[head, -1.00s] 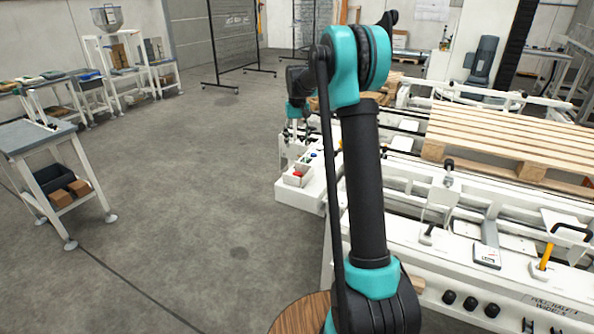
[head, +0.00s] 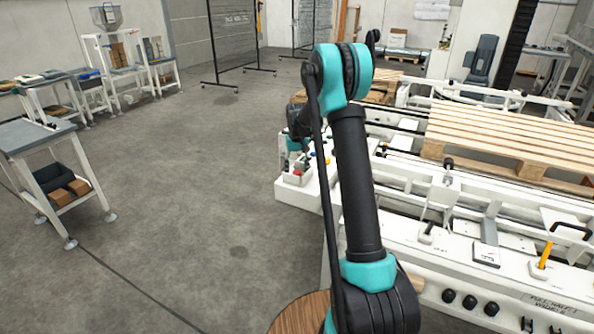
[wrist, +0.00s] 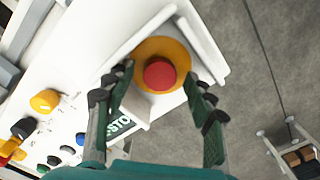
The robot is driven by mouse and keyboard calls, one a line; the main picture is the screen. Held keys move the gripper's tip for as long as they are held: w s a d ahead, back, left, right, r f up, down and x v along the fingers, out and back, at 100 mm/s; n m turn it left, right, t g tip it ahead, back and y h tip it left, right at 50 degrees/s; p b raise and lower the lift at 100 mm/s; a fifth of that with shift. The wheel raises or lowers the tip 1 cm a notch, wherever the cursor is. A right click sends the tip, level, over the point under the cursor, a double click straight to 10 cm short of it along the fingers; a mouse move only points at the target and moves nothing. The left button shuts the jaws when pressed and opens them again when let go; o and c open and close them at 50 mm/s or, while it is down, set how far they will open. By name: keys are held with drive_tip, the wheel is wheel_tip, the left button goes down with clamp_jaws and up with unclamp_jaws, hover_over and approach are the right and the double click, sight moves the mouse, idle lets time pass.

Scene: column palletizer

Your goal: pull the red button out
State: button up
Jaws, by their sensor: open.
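The red button (wrist: 160,74) is a round cap on a yellow disc (wrist: 177,50) in the wrist view. It sits on a white panel between raised white guard walls. In the head view the red button (head: 298,172) is small, on the near left corner of the white machine. My gripper (wrist: 162,80) is open, with one finger on each side of the button. I cannot tell whether the fingers touch it. A green label with "STO" visible (wrist: 120,124) is partly hidden by the left finger.
Beside the button, the white panel (wrist: 85,65) carries a yellow knob (wrist: 45,101), a black knob (wrist: 25,128) and several small coloured buttons. A wooden pallet (head: 500,130) lies on the machine at right. The floor (head: 190,180) to the left is clear up to a table (head: 38,135).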

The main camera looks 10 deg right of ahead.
drive_tip(key=shift+c, duration=0.2)
clamp_jaws()
drive_tip(key=shift+r, duration=0.65)
drive_tip(key=shift+o, duration=0.2)
unclamp_jaws()
